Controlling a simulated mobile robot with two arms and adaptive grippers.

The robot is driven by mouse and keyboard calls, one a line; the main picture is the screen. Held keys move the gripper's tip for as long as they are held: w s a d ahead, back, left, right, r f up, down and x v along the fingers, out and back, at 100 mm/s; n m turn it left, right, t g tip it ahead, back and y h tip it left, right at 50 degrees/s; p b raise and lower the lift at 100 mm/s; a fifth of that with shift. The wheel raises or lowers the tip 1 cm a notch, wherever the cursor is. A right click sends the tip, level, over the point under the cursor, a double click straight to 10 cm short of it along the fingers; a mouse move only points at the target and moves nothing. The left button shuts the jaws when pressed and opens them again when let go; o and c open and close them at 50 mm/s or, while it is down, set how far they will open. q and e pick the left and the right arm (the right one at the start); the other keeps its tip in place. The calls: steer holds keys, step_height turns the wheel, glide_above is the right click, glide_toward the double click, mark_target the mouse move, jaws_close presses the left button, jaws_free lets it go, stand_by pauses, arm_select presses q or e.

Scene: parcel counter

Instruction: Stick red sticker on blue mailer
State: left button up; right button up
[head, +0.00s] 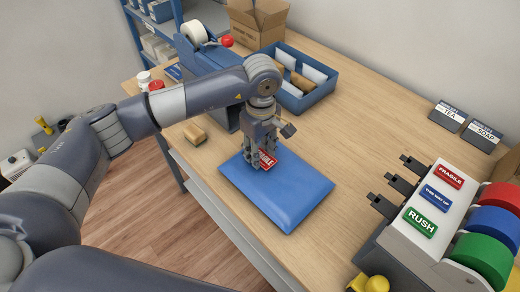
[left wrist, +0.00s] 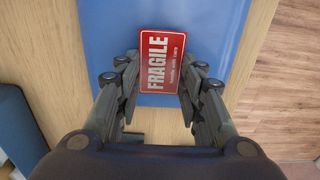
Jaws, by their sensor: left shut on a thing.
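A blue mailer (head: 283,199) lies flat on the wooden counter near its front edge. My left gripper (head: 262,168) is over the mailer's far left part, pointing down. It is shut on a red sticker (head: 267,159) with white FRAGILE lettering. In the left wrist view the red sticker (left wrist: 161,62) sits between the fingertips, with the blue mailer (left wrist: 115,25) behind it. I cannot tell whether the sticker touches the mailer. My right gripper is not in view.
A label dispenser (head: 432,215) with red, blue and green labels and rolls stands at the right. A blue divided tray (head: 309,100), a tape machine (head: 205,58) and a cardboard box (head: 258,22) are behind. A small tan block (head: 195,134) lies left of the gripper.

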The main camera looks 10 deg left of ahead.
arm_select(q)
steer(key=shift+f, duration=0.3)
steer(key=shift+r, duration=0.1)
steer(key=o, duration=0.7)
steer(key=shift+o, duration=0.2)
steer(key=shift+r, duration=0.1)
steer(key=shift+r+p, duration=0.75)
steer(key=shift+r, duration=1)
steer(key=shift+r+p, duration=0.3)
steer(key=shift+r, duration=0.6)
step_height(320, 180, up, 8)
steer(key=p, duration=0.3)
